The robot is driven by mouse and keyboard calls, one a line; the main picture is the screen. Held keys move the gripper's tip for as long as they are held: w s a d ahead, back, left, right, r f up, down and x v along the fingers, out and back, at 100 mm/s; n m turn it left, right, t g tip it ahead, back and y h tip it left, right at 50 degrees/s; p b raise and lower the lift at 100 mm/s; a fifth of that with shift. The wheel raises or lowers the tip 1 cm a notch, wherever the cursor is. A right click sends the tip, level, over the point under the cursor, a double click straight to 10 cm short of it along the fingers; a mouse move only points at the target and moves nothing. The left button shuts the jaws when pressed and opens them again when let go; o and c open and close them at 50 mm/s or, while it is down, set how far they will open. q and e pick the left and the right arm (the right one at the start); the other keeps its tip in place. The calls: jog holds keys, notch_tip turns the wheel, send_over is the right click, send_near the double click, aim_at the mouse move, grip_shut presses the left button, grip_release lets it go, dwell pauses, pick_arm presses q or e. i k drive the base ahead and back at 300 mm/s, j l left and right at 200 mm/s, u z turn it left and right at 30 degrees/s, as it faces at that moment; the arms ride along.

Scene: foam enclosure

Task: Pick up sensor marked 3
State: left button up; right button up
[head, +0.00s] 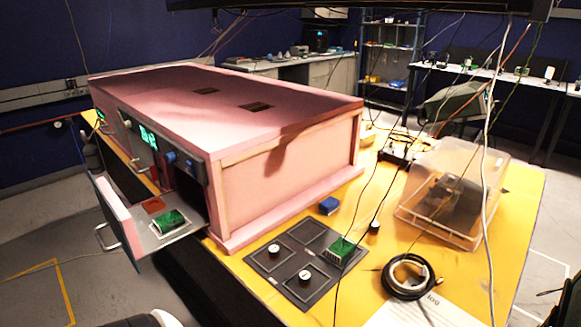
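No sensor's number is readable at this size, so I cannot tell which is marked 3. A green board-like block (340,250) sits on the right of the dark panel (262,263). Two small round pieces with white tops stand on the same panel, one farther back (274,250) and one nearer (304,276). Another green block (170,222) lies in the open drawer (152,240) of the pink foam enclosure (285,171), beside a flat red patch (153,205). Neither of my grippers can be made out.
The yellow table (520,200) also holds a blue block (329,205), a small black cylinder (374,228), a coiled black cable (408,277), a white paper sheet (425,312) and a clear plastic box (455,190). Thin cables hang in front. The drawer juts out at left.

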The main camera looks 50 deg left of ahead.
aim_at(274, 249)
jog(key=i+j+u, duration=0.1)
jog(key=u, duration=1.6)
